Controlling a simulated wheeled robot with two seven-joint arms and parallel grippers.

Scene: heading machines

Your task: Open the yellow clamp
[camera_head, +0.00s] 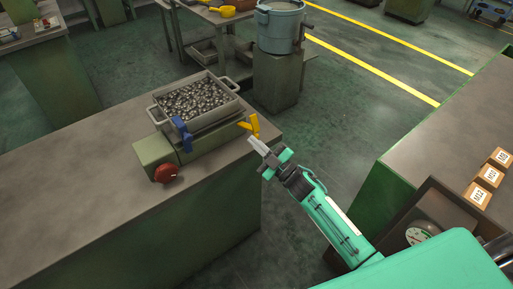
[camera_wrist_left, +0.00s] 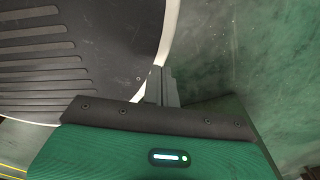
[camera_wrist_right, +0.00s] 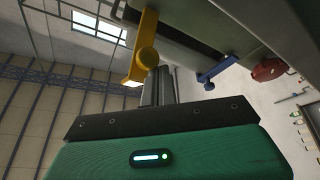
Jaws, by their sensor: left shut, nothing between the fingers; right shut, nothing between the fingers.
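The yellow clamp (camera_head: 251,126) is at the right front corner of a metal tray filled with small metal parts, near the end of the workbench. It also shows in the right wrist view (camera_wrist_right: 146,57), close in front of the fingers and slightly left of them. My right gripper (camera_head: 257,145) is shut and empty, just below the clamp in the head view; I cannot tell whether it touches the clamp. My left gripper (camera_wrist_left: 161,84) is shut and empty in the left wrist view, and is out of the head view.
The tray (camera_head: 222,111) sits on a green base with a red knob (camera_head: 166,173) and a blue clamp (camera_head: 182,133). The grey workbench (camera_head: 100,205) extends left. A bench (camera_head: 423,155) with labelled blocks (camera_head: 478,194) stands at right. Open floor lies between.

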